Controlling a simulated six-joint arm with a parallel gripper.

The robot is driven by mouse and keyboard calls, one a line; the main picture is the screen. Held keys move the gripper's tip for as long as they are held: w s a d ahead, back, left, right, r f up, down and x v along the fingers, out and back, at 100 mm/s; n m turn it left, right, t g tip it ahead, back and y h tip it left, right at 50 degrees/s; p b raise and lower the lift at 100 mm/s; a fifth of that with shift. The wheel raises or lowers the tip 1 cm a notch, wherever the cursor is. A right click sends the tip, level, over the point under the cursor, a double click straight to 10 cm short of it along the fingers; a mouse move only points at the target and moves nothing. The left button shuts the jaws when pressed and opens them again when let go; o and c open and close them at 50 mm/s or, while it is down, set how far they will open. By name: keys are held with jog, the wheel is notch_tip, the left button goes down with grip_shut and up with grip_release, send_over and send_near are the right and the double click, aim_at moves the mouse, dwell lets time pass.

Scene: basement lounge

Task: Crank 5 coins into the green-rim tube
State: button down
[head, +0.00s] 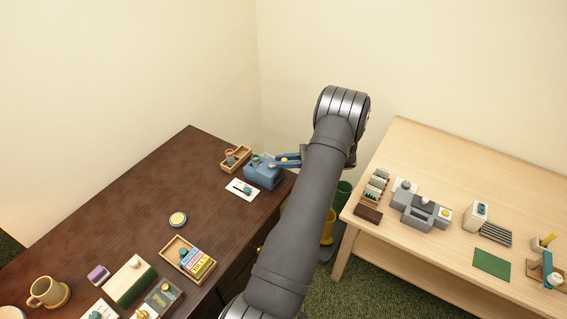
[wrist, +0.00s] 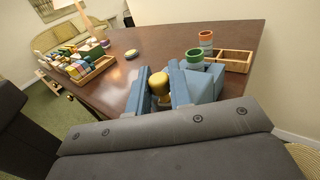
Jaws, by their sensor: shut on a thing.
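A blue coin machine (head: 263,176) stands near the far right corner of the dark table; its body also shows in the wrist view (wrist: 206,86). My gripper (head: 288,160) reaches in from the right, and its two blue fingers show in the wrist view (wrist: 160,88). They are shut on the machine's gold knob (wrist: 159,82), one finger on each side. The green-rim tube (wrist: 194,59) stands upright at the machine, behind the fingers. Its inside is dark, and I cannot tell whether any coins are in it. The crank's arm below the knob is mostly hidden.
A wooden tray (head: 245,152) with compartments lies behind the machine, with an orange-rim tube (wrist: 206,38) at its left end. A white card (head: 242,189) with a small blue-green piece lies in front. A round tin (head: 178,219) stands mid-table. The pale table (head: 420,150) is at right.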

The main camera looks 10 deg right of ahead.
jog(key=shift+w+n+g, duration=0.15)
jog(key=shift+n+g, duration=0.35)
jog(key=shift+g, duration=0.3)
jog(key=c, duration=1.3)
grip_release()
jog(key=shift+c, duration=0.2)
